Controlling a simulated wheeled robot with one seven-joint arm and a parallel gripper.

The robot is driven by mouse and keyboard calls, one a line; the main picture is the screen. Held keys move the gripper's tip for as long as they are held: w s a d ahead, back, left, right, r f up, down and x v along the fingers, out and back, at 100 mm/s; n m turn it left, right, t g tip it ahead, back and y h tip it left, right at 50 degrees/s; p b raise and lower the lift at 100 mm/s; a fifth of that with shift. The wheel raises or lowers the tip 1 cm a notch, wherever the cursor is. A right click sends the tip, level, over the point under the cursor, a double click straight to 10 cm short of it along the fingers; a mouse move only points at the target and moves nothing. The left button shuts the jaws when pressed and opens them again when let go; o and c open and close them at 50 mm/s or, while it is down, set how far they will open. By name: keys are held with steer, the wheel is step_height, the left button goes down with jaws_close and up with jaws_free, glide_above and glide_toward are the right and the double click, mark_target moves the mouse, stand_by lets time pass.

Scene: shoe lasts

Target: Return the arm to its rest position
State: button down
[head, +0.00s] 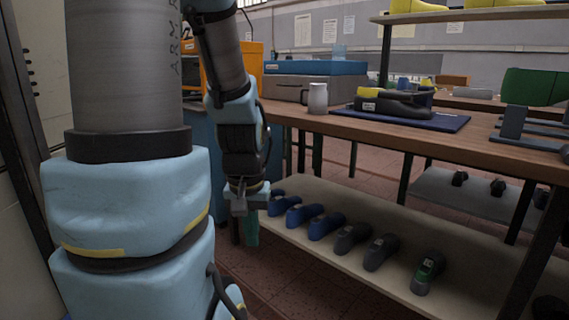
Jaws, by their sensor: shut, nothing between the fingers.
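My arm hangs down in the left part of the head view, folded with its end pointing at the floor. My gripper (249,203) is at the lower end of the arm, in front of the left end of the low shelf. Its fingers are small in the picture; it is shut and holds nothing. Close beside it on the low shelf (330,258) stands a row of shoe lasts, with blue ones (326,227) at the left and dark grey ones (352,238) to the right.
The wooden table (400,130) above the shelf holds a grey mug (316,98), a grey box with a blue top (314,77), and dark lasts on a blue mat (440,120). An orange bin (250,62) is behind my arm. Tiled floor shows below the shelf.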

step_height(320, 180, up, 24)
steer(key=p, duration=2.1)
steer(key=shift+f, duration=0.15)
stand_by(1.2)
